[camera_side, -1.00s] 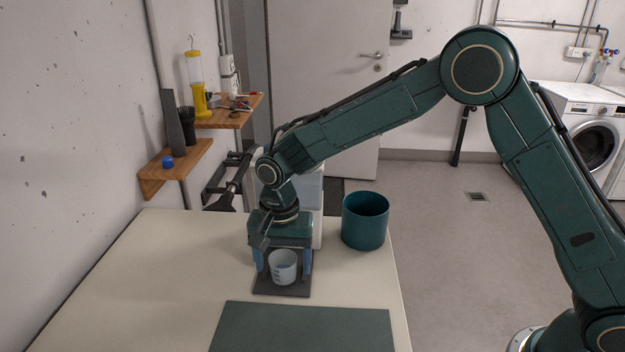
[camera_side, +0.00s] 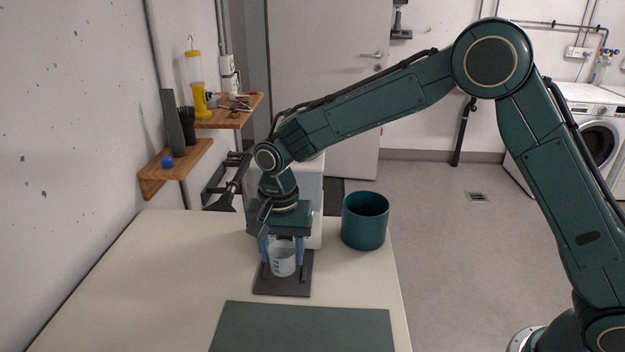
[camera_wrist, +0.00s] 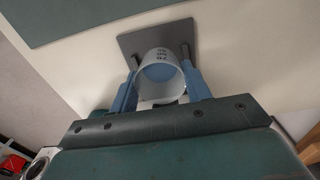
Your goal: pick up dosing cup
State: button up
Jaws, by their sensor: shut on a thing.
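The dosing cup (camera_side: 282,258) is small, whitish and translucent with dark markings on its side. It is upright between the blue fingers of my gripper (camera_side: 282,256), which is shut on it. It appears held a little above a small dark square pad (camera_side: 282,287) on the table. In the wrist view the dosing cup (camera_wrist: 160,72) sits between the two blue fingers of my gripper (camera_wrist: 160,75), with the dark pad (camera_wrist: 135,40) beyond it.
A teal bin (camera_side: 365,222) stands at the table's back right, beside a whitish container (camera_side: 314,190) partly hidden behind my gripper. A dark green mat (camera_side: 303,331) lies at the front. The table's left (camera_side: 150,270) is clear. Wooden shelves (camera_side: 178,165) hang on the left wall.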

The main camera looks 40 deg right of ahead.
notch_tip(320, 180, up, 18)
jog(key=shift+f, duration=0.15)
dwell(0.3)
jog(key=shift+s, duration=0.1)
dwell(0.4)
